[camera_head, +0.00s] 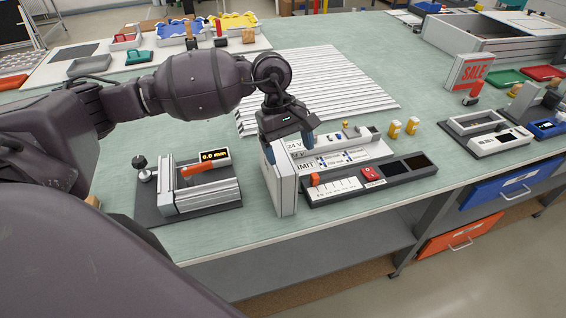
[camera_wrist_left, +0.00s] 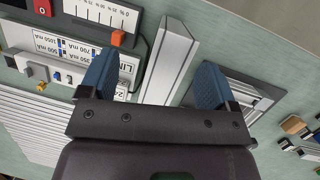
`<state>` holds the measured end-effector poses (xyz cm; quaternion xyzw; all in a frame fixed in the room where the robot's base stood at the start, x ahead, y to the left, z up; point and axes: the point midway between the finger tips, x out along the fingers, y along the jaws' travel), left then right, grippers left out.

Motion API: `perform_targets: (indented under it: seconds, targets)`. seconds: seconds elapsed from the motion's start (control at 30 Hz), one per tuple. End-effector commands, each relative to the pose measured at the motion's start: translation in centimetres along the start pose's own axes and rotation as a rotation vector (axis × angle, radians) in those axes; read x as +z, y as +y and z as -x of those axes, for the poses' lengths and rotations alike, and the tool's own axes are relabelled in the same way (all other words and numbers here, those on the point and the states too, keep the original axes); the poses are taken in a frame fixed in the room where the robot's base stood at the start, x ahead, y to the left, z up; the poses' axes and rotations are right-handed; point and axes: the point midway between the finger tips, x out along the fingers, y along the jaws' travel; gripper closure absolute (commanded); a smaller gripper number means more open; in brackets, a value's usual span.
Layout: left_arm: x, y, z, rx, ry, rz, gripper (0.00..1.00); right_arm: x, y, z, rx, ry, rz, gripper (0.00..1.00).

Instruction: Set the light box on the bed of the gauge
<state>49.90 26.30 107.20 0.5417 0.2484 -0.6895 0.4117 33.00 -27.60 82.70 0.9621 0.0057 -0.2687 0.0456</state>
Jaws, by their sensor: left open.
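The light box (camera_head: 284,188), a slim white and silver box, stands upright on the green bench at the left end of the tester panel. My left gripper (camera_head: 288,148) is open at its top, with blue fingertips. In the left wrist view the box (camera_wrist_left: 170,58) lies between the two spread fingers (camera_wrist_left: 155,82), with a gap on each side. The gauge (camera_head: 190,190) stands to the left of the box, with a grey bed, an orange lever and a display reading 0.0 mm. It is partly hidden behind a finger in the left wrist view (camera_wrist_left: 255,92). My right gripper is out of view.
The tester panel (camera_head: 372,178), with a scale, an orange slider and a red switch, is close to the box's right. A ribbed white sheet (camera_head: 325,88) lies behind. A SALE sign (camera_head: 472,74) stands at the right. Clear bench separates box and gauge.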

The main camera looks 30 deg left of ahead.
Motion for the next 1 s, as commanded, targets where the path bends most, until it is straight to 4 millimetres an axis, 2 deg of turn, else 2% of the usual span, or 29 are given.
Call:
perform_targets:
  seconds: [0.03, 0.1, 0.2, 0.27, 0.6, 0.87, 1.0]
  targets:
    - [-1.5, -0.2, 1.5, -0.030, 0.089, -0.038, 0.17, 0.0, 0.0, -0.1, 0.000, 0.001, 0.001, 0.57]
    - [-3.0, -0.6, 3.0, -0.070, 0.179, -0.076, 0.17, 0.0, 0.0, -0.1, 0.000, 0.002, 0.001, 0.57]
    - [-4.3, -0.9, 4.4, -0.108, 0.259, -0.106, 0.17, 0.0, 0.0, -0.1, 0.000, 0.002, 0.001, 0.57]
    - [-4.8, -1.1, 4.6, -0.122, 0.280, -0.115, 0.17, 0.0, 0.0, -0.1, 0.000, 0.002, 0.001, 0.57]
    - [-6.2, -1.5, 0.6, -0.126, 0.287, -0.118, 0.17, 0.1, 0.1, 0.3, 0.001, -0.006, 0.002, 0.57]
    - [-6.7, -1.6, -0.9, -0.125, 0.286, -0.116, 0.17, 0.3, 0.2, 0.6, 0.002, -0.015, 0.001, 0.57]
    - [-7.3, -1.5, -2.6, -0.126, 0.284, -0.115, 0.17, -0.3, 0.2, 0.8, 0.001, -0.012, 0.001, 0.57]
